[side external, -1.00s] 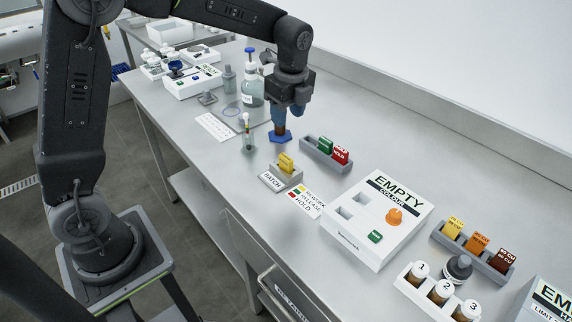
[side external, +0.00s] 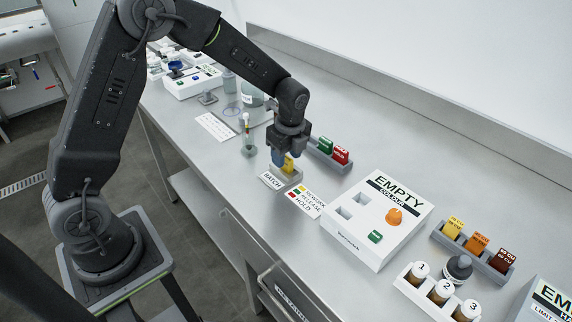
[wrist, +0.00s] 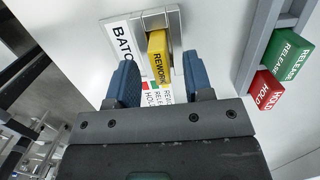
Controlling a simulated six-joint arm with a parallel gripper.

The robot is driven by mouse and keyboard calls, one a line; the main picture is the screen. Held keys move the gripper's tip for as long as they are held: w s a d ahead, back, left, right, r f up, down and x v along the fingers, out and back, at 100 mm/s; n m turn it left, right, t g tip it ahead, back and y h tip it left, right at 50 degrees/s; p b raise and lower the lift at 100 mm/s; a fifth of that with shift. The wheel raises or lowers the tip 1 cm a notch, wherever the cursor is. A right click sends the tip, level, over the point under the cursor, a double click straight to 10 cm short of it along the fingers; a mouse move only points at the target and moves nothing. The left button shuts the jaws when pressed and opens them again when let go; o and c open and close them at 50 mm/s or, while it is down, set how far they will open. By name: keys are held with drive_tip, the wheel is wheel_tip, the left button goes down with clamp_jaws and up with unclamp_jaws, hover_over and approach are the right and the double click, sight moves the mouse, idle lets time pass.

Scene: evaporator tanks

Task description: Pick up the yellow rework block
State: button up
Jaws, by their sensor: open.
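The yellow rework block (side external: 288,164) stands upright in the grey holder behind the BATCH label. In the wrist view the yellow block (wrist: 158,58), lettered REWORK, shows between and just ahead of my two blue fingertips. My gripper (side external: 283,161) is open over the holder, with its fingers down around or beside the block; contact cannot be told. It also shows in the wrist view (wrist: 162,82). The holder (side external: 287,179) is partly hidden by the fingers and the block.
A grey rack (side external: 325,158) with the green RELEASE block (side external: 325,145) and red HOLD block (side external: 341,155) stands close on the right. A colour legend card (side external: 306,200) lies in front. A white EMPTY COLOUR box (side external: 377,222) stands further right.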

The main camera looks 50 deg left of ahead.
drive_tip(key=shift+a+f, duration=0.15)
drive_tip(key=shift+f, duration=0.8)
clamp_jaws()
